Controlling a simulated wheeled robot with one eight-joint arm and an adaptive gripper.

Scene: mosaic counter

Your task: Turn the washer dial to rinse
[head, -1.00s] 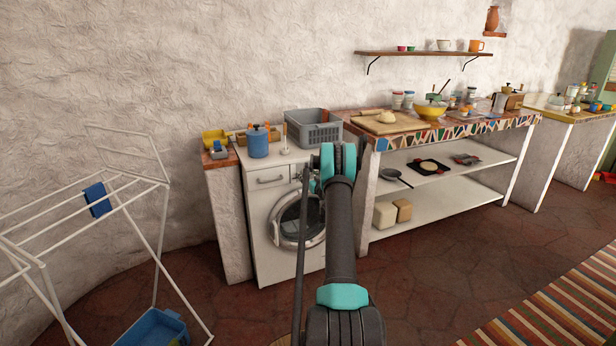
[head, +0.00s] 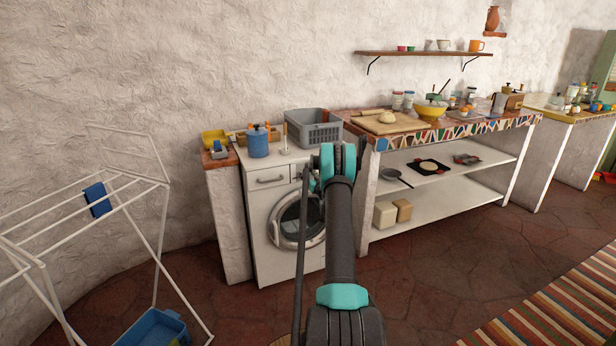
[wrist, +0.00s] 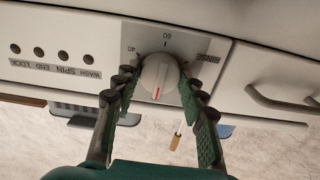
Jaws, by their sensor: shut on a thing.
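The white washer (head: 262,232) stands against the wall left of the mosaic counter. Its round dial (wrist: 160,72) shows in the wrist view on a grey plate marked 40, 60 and RINSE (wrist: 200,57). A red line on the dial points to the bottom of the picture, away from those labels, with RINSE at the upper right. My gripper (wrist: 158,84) is shut on the dial, one green-padded finger on each side. In the head view my arm hides the dial and fingertips.
A blue canister (head: 257,142) and a grey basket (head: 314,128) stand on the washer. In the wrist view, a drawer handle (wrist: 283,101) is to the right and several indicator lights (wrist: 39,52) are to the left. A drying rack (head: 120,200) stands at the left.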

